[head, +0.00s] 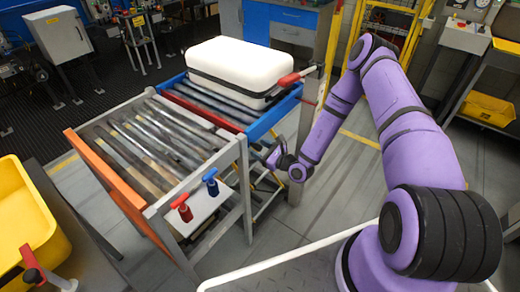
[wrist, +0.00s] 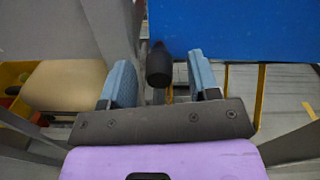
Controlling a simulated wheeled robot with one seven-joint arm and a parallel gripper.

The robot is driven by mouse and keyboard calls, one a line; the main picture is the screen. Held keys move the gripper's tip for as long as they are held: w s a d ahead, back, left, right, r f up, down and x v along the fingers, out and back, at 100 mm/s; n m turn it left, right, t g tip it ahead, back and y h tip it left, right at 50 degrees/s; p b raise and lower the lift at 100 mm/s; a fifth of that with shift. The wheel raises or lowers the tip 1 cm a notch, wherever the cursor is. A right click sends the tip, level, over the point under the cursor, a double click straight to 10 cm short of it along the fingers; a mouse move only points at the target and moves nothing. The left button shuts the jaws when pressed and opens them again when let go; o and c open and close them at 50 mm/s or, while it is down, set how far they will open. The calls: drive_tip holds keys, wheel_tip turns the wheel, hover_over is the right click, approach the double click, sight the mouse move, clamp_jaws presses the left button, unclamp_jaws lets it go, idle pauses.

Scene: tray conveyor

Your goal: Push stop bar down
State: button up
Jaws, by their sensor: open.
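A red bar (head: 203,110) lies across the roller conveyor at the joint between its two sections, just in front of a white case; I take it for the stop bar. My gripper (head: 268,155) is low beside the conveyor's right side, near the end of this joint. The wrist view shows my gripper (wrist: 160,70) with its two blue-grey fingers apart. A black rounded knob (wrist: 159,64) appears between or just beyond the fingertips, with no visible contact. Whether the knob belongs to the red bar cannot be told. A blue conveyor side (wrist: 235,30) fills the upper right.
The white case (head: 240,67) with a dark band rests on the rear rollers. A red-handled lever (head: 292,78) is beside it. Red (head: 181,207) and blue (head: 211,181) handles stand on a white side panel. A yellow bin (head: 25,225) is at left.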

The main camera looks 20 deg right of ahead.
drive_tip(key=shift+w+a, duration=0.1)
drive_tip(key=shift+c, duration=0.3)
clamp_jaws()
drive_tip(key=shift+f, duration=1.1)
drive_tip(key=shift+o, duration=0.3)
unclamp_jaws()
drive_tip(key=v, duration=1.1)
drive_tip(key=shift+w+r, duration=0.1)
drive_tip(key=shift+w, duration=0.05)
